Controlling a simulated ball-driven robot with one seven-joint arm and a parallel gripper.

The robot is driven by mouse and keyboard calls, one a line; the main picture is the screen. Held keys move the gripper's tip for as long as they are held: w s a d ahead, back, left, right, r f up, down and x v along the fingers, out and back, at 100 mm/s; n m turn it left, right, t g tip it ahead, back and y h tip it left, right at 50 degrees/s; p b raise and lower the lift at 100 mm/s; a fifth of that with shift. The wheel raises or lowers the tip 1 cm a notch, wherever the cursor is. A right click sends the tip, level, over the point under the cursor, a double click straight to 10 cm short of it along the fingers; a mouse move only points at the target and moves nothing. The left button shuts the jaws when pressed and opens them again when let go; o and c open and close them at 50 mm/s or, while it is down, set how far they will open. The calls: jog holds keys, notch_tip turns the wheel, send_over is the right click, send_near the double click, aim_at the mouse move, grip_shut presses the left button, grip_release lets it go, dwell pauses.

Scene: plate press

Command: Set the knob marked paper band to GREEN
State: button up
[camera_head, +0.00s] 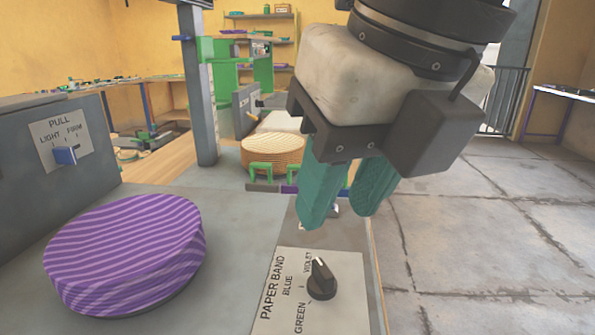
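The paper band knob (322,280) is a black dial on a pale label plate (270,310) at the bottom centre. The plate is marked VIOLET, BLUE and GREEN, read from far to near. The knob's ridge, with a white line at its far end, points away from me, near the VIOLET mark. My gripper (338,220) has two teal fingers, spread apart with nothing visible between them. It hangs above and beyond the knob in the picture, apart from it.
A purple striped round bundle (125,255) lies at left on the grey bench. Behind it is a PULL panel with a blue lever (65,155). A grey post (197,95) and a tan round stack (273,153) stand further back. Open floor lies to the right.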

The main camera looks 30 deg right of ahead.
aim_at(320, 262)
jog(key=shift+h, duration=0.3)
jog(key=b+x, duration=0.1)
jog(key=x, duration=0.6)
jog(key=d+b+x, duration=0.1)
jog(key=x, duration=0.3)
jog(key=shift+f+b, duration=0.15)
jog(key=shift+b, duration=0.15)
grip_shut()
